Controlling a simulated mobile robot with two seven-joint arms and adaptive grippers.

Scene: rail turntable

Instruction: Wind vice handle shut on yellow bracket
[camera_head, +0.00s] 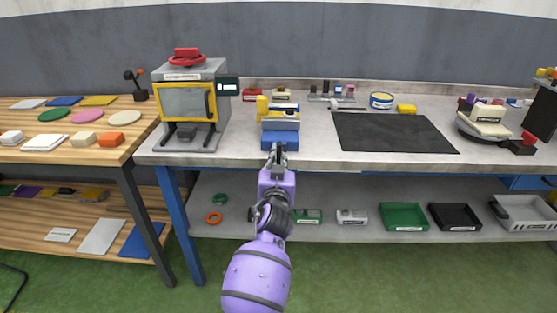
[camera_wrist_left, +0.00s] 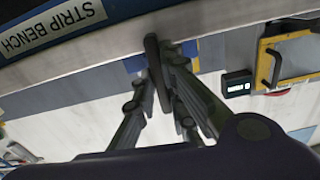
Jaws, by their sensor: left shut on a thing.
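The vice (camera_head: 280,138) stands at the front edge of the grey bench, with a blue body and pale grey jaws. A yellow piece, apparently the bracket (camera_head: 262,106), shows upright at the left side of the jaws; I cannot tell whether the jaws touch it. My left gripper (camera_head: 278,153) is in front of the vice, shut on the handle. In the left wrist view, the handle (camera_wrist_left: 155,65) is a dark bar at the fingers of the left gripper (camera_wrist_left: 168,75). Blue parts of the vice show behind the fingers. My right gripper is not in view.
A grey machine with a yellow-framed door (camera_head: 188,103) stands left of the vice. A black mat (camera_head: 393,132) lies to the right. Small items line the back of the bench (camera_head: 310,160). A shelf below holds a green tray (camera_head: 403,215) and other containers.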

